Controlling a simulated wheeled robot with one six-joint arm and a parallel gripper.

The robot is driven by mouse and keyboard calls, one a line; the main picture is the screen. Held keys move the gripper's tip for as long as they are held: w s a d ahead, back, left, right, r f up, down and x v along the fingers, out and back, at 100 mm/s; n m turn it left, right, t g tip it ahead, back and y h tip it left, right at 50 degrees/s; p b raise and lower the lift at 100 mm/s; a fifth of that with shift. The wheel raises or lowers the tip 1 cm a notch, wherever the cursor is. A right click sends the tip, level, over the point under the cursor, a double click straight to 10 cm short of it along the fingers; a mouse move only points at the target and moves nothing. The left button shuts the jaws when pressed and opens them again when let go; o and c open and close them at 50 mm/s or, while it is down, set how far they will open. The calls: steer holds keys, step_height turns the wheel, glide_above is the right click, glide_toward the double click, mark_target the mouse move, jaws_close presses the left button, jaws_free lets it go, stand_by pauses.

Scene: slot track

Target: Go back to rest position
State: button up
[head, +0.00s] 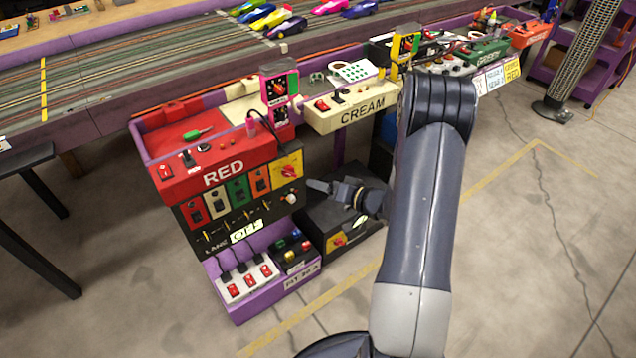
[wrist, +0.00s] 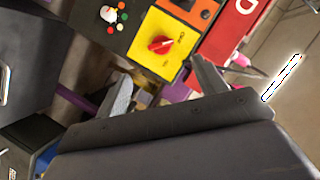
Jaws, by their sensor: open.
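My arm reaches up from the bottom of the head view and bends down behind itself. My gripper (head: 318,186) points left, close to the right edge of the RED station's switch panel (head: 240,198). In the wrist view my gripper (wrist: 162,84) is open, its two grey fingers apart with nothing between them. A yellow plate with a red knob (wrist: 160,44) lies just beyond the fingertips. The yellow plate (head: 287,165) also shows on the panel in the head view. I cannot tell whether a finger touches anything.
The red-topped station (head: 200,150) and a CREAM station (head: 352,112) line the purple-edged track table (head: 100,85). A black box (head: 340,228) stands on the floor below my gripper. Open concrete floor (head: 530,250) lies to the right. A black stool (head: 25,160) is at left.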

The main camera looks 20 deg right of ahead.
stand_by(0.3)
steer(key=b+x, duration=0.2)
steer(key=x, duration=0.8)
steer(key=shift+w+a, duration=0.25)
steer(key=shift+w, duration=0.05)
steer(key=shift+f, duration=0.1)
